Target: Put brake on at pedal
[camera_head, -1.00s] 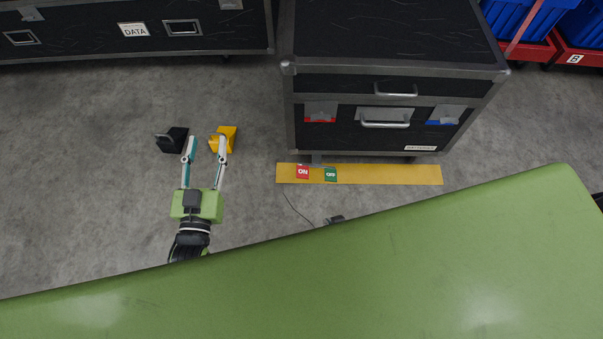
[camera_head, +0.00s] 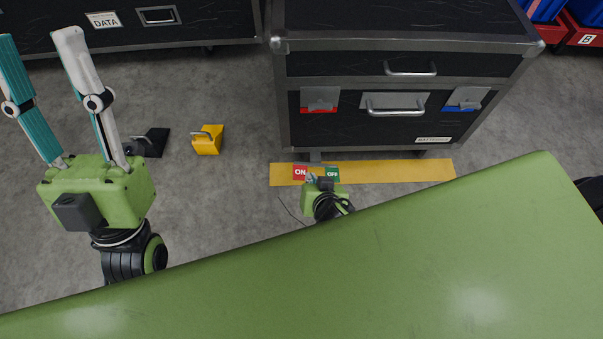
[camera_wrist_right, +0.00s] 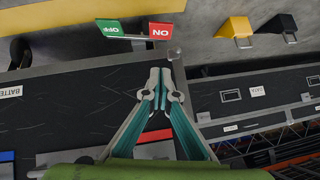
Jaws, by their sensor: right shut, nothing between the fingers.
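The brake pedal has a red ON plate (camera_head: 300,173) and a green OFF plate (camera_head: 332,173) at the foot of the black case. In the right wrist view, the red ON plate (camera_wrist_right: 160,30) and green OFF plate (camera_wrist_right: 111,29) stand just beyond my fingertips. My right gripper (camera_head: 312,178) is small at the pedal in the head view, its fingers mostly hidden. In the right wrist view my right gripper (camera_wrist_right: 160,76) is shut and empty; I cannot tell whether it touches the pedal. My left gripper (camera_head: 40,42) is raised at the far left, open and empty.
The black case (camera_head: 375,130) has drawers with handles, and a yellow floor strip (camera_head: 400,171) runs before it. A yellow block (camera_head: 208,140) and a black block (camera_head: 152,142), both with handles, sit on the floor. My green body covers the front.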

